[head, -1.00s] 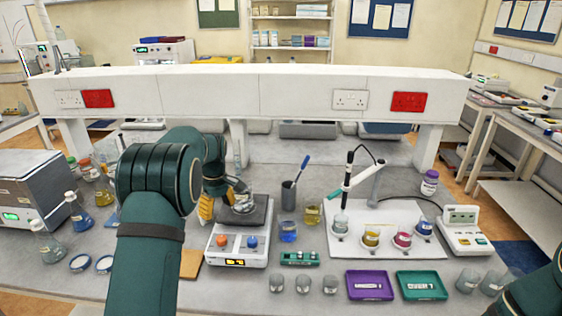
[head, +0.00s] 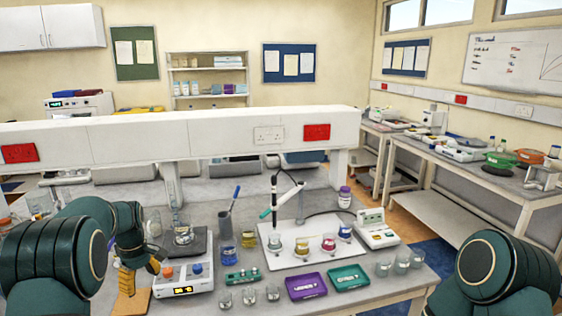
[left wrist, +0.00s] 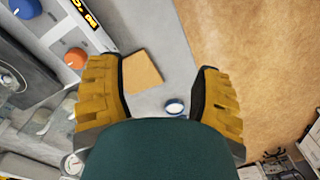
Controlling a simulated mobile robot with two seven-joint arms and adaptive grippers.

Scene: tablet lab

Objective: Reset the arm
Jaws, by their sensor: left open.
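My left arm comes in from the left in the head view. Its gripper (head: 140,274) has yellow fingers and hangs just left of the hotplate stirrer (head: 182,280). In the left wrist view the gripper (left wrist: 157,70) is open, its two fingers wide apart with nothing between them. A tan mat (left wrist: 143,70) lies below, partly behind the left finger. A glass flask (head: 183,234) stands on the stirrer's dark plate, apart from the gripper. A green link of my right arm (head: 505,270) shows at the lower right; its gripper is out of view.
Beakers with coloured liquids (head: 328,243) stand on a white board. A purple tray (head: 306,286) and a green tray (head: 348,278) lie near the front edge. A white raised shelf (head: 220,135) spans the bench behind. A side bench (head: 470,172) stands at right.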

